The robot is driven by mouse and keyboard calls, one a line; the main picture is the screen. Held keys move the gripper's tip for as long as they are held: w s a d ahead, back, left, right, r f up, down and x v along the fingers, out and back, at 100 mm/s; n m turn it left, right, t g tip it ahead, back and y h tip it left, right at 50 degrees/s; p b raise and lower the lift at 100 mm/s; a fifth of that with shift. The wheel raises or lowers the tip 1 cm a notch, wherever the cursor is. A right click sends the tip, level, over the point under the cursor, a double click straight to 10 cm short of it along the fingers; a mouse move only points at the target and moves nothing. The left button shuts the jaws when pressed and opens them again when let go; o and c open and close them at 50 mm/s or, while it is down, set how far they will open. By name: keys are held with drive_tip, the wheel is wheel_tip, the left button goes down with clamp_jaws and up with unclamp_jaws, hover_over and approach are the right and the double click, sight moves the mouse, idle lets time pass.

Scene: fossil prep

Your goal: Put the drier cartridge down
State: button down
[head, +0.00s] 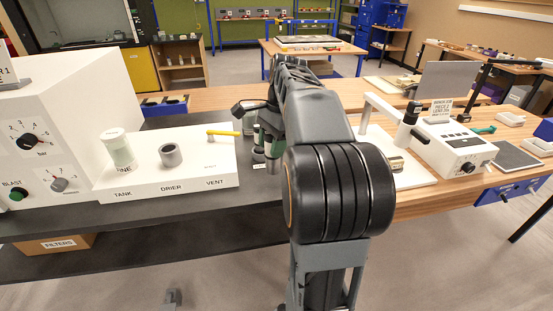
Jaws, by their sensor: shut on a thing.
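My gripper (270,132) is beyond my arm's large dark joint, low over the dark bench just right of the white panel. It is shut on a green-and-dark cylinder, the drier cartridge (274,148), largely hidden by my arm. I cannot tell whether its base touches the bench. A similar dark green cylinder (258,142) stands close to its left, with a small label in front. The white panel (205,183) bears the words TANK, DRIER and VENT. Its grey drier socket (171,155) looks empty.
A pale green canister (121,150) stands at TANK, and a yellow lever (224,133) is at VENT. A white cabinet with dials (75,125) is at left. A white instrument (455,148) stands on the wooden bench at right. The dark bench front (150,232) is clear.

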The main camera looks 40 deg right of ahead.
drive_tip(key=shift+w+d+f, duration=0.55)
drive_tip(key=shift+d+f, duration=0.15)
drive_tip(key=shift+f, duration=0.8)
drive_tip(key=shift+w+d+f, duration=0.5)
drive_tip(key=shift+d+f, duration=0.2)
drive_tip(key=shift+f, duration=0.85)
drive_tip(key=shift+w+d+f, duration=0.55)
drive_tip(key=shift+d+f, duration=0.15)
drive_tip(key=shift+f, duration=0.8)
drive_tip(key=shift+f, duration=0.1)
drive_tip(key=shift+f, duration=0.1)
drive_tip(key=c, duration=0.5)
unclamp_jaws()
